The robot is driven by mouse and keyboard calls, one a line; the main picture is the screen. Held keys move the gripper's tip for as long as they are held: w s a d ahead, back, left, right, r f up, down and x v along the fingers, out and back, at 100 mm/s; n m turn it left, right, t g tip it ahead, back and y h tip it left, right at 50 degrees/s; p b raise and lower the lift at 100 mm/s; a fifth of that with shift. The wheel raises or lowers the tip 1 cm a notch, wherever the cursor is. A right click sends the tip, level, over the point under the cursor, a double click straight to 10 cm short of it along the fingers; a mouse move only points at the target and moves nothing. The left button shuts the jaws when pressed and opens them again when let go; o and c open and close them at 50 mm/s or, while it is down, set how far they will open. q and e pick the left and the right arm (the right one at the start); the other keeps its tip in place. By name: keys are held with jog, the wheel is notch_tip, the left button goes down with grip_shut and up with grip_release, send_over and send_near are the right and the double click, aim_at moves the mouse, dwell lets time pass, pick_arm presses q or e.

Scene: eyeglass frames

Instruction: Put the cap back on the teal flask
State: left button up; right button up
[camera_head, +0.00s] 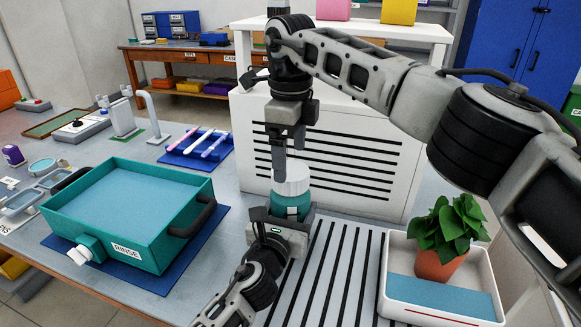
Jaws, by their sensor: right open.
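The teal flask (291,206) stands upright in the middle of the head view, with its lower part hidden by my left gripper. The white cap (291,180) is on top of the flask, in line with it; whether it is fully seated I cannot tell. My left gripper (284,219) comes up from the bottom and is shut on the flask body, a finger on each side. My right gripper (287,160) points down from above, open, with its fingertips at the cap's top edge. One finger overlaps the cap in the picture, so contact is unclear.
A teal rinse tray (128,244) with a side handle is at left. A blue mat with pens (200,146) lies behind it. A white vented box (336,150) stands close behind the flask. A white tray (393,283) with a potted plant (440,250) is at right. A ribbed surface (333,275) lies in front.

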notch_tip(320, 180, up, 8)
jog(key=shift+f, duration=0.25)
pick_arm(q)
jog(key=o, duration=2)
jog(key=shift+c, duration=0.2)
jog(key=v, duration=1.6)
pick_arm(e)
jog(key=shift+r, duration=0.1)
